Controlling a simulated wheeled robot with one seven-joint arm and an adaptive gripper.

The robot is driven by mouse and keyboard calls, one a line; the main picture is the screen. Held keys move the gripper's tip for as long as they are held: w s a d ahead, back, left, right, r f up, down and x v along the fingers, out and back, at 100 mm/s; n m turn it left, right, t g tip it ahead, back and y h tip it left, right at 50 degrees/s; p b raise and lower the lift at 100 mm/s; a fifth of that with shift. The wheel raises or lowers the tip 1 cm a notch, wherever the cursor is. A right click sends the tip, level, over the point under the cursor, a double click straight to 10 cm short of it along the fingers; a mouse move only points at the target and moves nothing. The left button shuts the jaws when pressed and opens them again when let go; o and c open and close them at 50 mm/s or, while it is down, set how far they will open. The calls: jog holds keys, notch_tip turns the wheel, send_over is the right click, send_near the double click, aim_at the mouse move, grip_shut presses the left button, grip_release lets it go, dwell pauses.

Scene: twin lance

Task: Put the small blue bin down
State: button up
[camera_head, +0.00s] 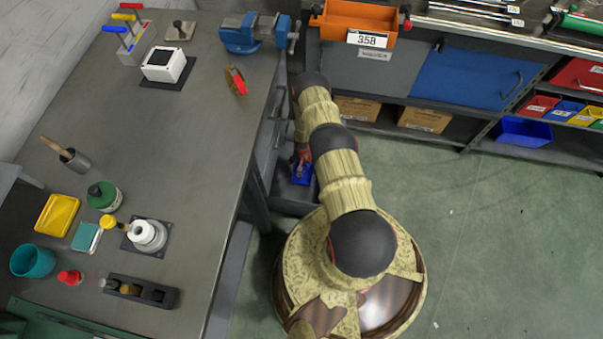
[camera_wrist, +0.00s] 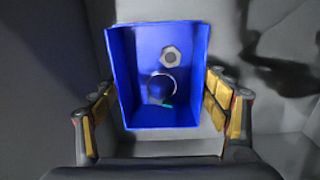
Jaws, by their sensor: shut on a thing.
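The small blue bin (camera_head: 301,175) is beside the workbench's right side, low over a grey drawer-like surface (camera_head: 290,196). In the wrist view, the bin (camera_wrist: 136,62) is seen from above into its open top. It holds a metal hex nut (camera_wrist: 171,56), a ring-shaped piece (camera_wrist: 161,84) and a small teal bit. My gripper (camera_head: 303,156) is shut on the bin, with one yellow-padded finger at each side in the wrist view (camera_wrist: 160,92). I cannot tell whether the bin's underside touches the grey surface.
The workbench (camera_head: 165,190) stands at left, with a blue vise (camera_head: 240,35) at its far edge. A shelf unit with an orange bin (camera_head: 355,20), boxes and another blue bin (camera_head: 525,131) stands behind. Grey walls surround the held bin. Open floor (camera_head: 490,240) lies at right.

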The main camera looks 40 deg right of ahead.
jog(key=shift+f+b, duration=0.75)
jog(key=shift+f, duration=1.05)
jog(key=shift+f, duration=0.15)
jog(key=o, duration=1.3)
notch_tip(320, 180, up, 12)
jog(key=p, duration=0.4)
jog(key=shift+p, duration=0.35)
